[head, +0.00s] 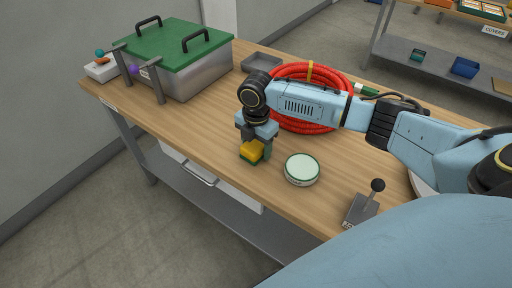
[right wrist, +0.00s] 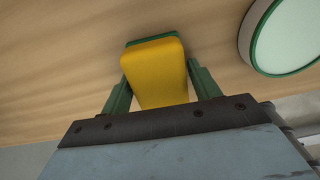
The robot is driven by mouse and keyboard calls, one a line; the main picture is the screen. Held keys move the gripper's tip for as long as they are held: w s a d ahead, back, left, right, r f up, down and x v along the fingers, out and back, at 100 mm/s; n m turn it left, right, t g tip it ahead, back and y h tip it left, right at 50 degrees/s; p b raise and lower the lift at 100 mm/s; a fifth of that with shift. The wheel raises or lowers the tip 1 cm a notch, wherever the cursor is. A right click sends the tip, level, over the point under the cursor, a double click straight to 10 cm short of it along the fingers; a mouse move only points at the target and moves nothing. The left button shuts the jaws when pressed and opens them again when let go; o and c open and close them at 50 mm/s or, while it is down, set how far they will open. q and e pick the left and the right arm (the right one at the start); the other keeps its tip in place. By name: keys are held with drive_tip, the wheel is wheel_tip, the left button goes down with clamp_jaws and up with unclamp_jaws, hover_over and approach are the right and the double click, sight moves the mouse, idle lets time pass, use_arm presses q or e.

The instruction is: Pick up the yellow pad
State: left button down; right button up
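The yellow pad (head: 252,151) is a yellow block with a green underside, near the front edge of the wooden table. In the right wrist view the yellow pad (right wrist: 156,72) sits between the two green fingers of my right gripper (right wrist: 158,78). The fingertips are close against its sides; I cannot tell whether they press on it. In the head view my right gripper (head: 257,147) points down over the pad and partly hides it. Whether the pad rests on the table or is slightly raised is unclear. My left gripper is not in view.
A round white tin with a green rim (head: 302,169) stands right of the pad. A red coiled conduit (head: 311,72) lies behind my arm. A joystick box (head: 361,208) is at the front right. A green-lidded metal box (head: 180,60) and a grey tray (head: 262,63) are farther back.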

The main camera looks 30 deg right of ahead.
sight(256, 143)
drive_tip(key=c, duration=0.5)
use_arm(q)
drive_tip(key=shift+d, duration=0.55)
use_arm(e)
drive_tip(key=shift+c, duration=0.7)
